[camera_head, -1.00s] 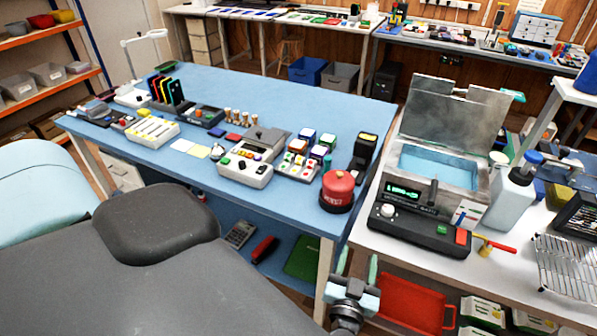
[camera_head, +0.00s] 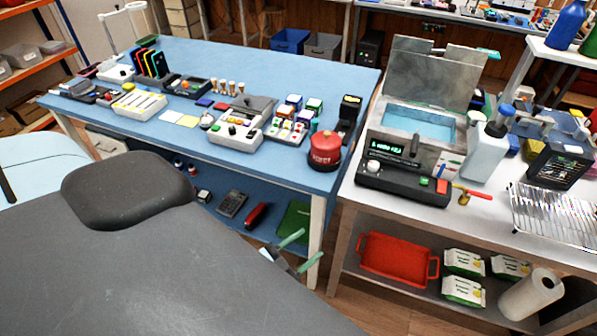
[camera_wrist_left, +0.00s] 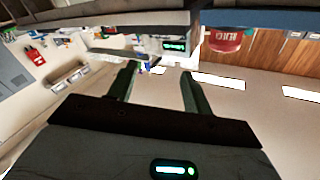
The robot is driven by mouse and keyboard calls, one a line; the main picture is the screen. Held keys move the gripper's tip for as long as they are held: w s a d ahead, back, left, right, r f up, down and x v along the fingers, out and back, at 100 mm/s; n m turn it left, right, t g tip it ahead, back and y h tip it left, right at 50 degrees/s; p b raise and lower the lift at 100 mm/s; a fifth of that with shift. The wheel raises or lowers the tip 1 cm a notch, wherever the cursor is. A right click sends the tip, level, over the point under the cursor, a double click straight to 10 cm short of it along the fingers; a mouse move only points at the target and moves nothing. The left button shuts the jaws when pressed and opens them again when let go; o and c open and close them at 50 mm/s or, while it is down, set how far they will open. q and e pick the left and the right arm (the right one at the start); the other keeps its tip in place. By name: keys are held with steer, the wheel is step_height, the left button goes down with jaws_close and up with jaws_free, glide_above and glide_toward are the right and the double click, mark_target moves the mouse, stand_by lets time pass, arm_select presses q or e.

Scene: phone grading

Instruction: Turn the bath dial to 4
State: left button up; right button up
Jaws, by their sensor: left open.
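The bath (camera_head: 420,118) is an open grey metal tank with blue liquid and a raised lid, on the white bench at right. Its black control box (camera_head: 400,184) is in front, with a white round dial (camera_head: 373,165) at its left end and a lit green display (camera_head: 393,149). I cannot read the dial's setting. My left gripper (camera_head: 298,252) has green fingers, spread and empty, below and left of the dial, well apart from it. The left wrist view shows the open fingers (camera_wrist_left: 160,88) and a small green display (camera_wrist_left: 174,45) beyond them. My right gripper is not seen.
A red canister (camera_head: 324,152) stands at the blue table's (camera_head: 260,66) near right corner, left of the control box. A red-handled tool (camera_head: 470,193) lies right of the box, near a wire rack (camera_head: 560,215). A red tray (camera_head: 398,258) is on the shelf below.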

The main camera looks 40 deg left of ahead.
arm_select(q)
steer(key=shift+s+d+f+m+g+h, duration=0.3)
steer(key=shift+s+f+g+h, duration=0.2)
steer(key=shift+s, duration=0.25)
steer(key=shift+s+d+f+m+g+h, duration=0.15)
steer(key=shift+s+f+m+g+h, duration=0.2)
steer(key=shift+s+f, duration=0.3)
steer(key=shift+s+r, duration=0.1)
